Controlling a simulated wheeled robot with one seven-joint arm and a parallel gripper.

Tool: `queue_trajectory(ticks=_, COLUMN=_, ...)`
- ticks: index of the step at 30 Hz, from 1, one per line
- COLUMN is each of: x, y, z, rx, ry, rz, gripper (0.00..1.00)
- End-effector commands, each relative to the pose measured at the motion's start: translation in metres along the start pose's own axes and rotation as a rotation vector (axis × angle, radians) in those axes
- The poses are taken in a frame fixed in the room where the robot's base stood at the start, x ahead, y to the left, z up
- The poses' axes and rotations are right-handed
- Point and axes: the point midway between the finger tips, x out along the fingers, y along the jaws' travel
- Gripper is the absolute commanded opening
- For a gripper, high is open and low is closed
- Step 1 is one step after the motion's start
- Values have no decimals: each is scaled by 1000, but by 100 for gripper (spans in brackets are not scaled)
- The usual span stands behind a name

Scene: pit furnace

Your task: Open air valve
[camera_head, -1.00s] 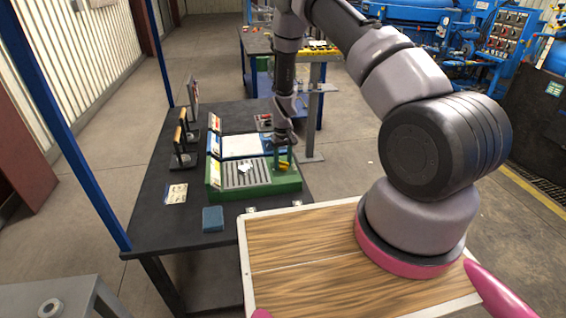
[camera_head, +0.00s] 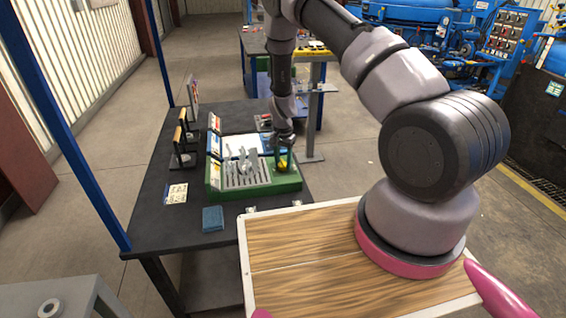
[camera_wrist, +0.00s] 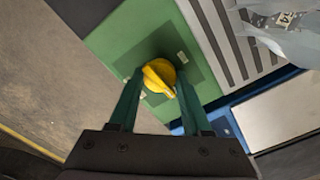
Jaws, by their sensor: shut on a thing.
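The air valve is a yellow knob (camera_wrist: 158,77) on the right end of a green unit (camera_head: 272,188) on the dark table. My gripper (camera_wrist: 158,90) is shut on the knob, with one green finger at each side of it in the wrist view. In the head view my gripper (camera_head: 283,152) reaches down from above, and a bit of the yellow knob (camera_head: 283,163) shows under it.
A blue block (camera_head: 212,218) and a small card (camera_head: 176,193) lie on the dark table (camera_head: 152,215). Orange-handled levers (camera_head: 183,145) stand at its left side. A white panel (camera_head: 240,145) is behind the slotted plate. A wood-topped surface (camera_head: 300,255) is in front.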

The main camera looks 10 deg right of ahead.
Motion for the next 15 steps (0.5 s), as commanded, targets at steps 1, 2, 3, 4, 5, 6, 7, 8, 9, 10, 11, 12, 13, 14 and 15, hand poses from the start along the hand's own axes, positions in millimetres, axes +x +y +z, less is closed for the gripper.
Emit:
queue_trajectory(ticks=1, x=-1, y=-1, z=-1, rx=22, ry=2, rz=-2, gripper=0)
queue_trajectory(ticks=2, x=-1, y=-1, z=-1, rx=33, ry=2, rz=-2, gripper=0)
queue_trajectory(ticks=3, x=-1, y=-1, z=-1, rx=46, ry=2, rz=-1, gripper=0)
queue_trajectory(ticks=4, x=-1, y=-1, z=-1, rx=56, ry=2, rz=-1, gripper=0)
queue_trajectory(ticks=5, x=-1, y=-1, z=-1, rx=64, ry=2, rz=-1, gripper=0)
queue_trajectory(ticks=6, x=-1, y=0, z=-1, rx=73, ry=2, rz=-1, gripper=0)
queue_trajectory(ticks=7, x=-1, y=-1, z=-1, rx=79, ry=2, rz=-1, gripper=0)
queue_trajectory(ticks=8, x=-1, y=-1, z=-1, rx=85, ry=2, rz=-1, gripper=0)
queue_trajectory(ticks=9, x=-1, y=-1, z=-1, rx=90, ry=2, rz=-1, gripper=0)
queue_trajectory(ticks=10, x=-1, y=-1, z=-1, rx=94, ry=2, rz=-2, gripper=0)
queue_trajectory(ticks=11, x=-1, y=-1, z=-1, rx=97, ry=2, rz=-2, gripper=0)
queue_trajectory(ticks=12, x=-1, y=-1, z=-1, rx=100, ry=2, rz=-2, gripper=0)
queue_trajectory(ticks=13, x=-1, y=-1, z=-1, rx=101, ry=2, rz=-2, gripper=0)
queue_trajectory(ticks=14, x=-1, y=-1, z=-1, rx=102, ry=2, rz=-2, gripper=0)
queue_trajectory(ticks=15, x=-1, y=-1, z=-1, rx=103, ry=2, rz=-2, gripper=0)
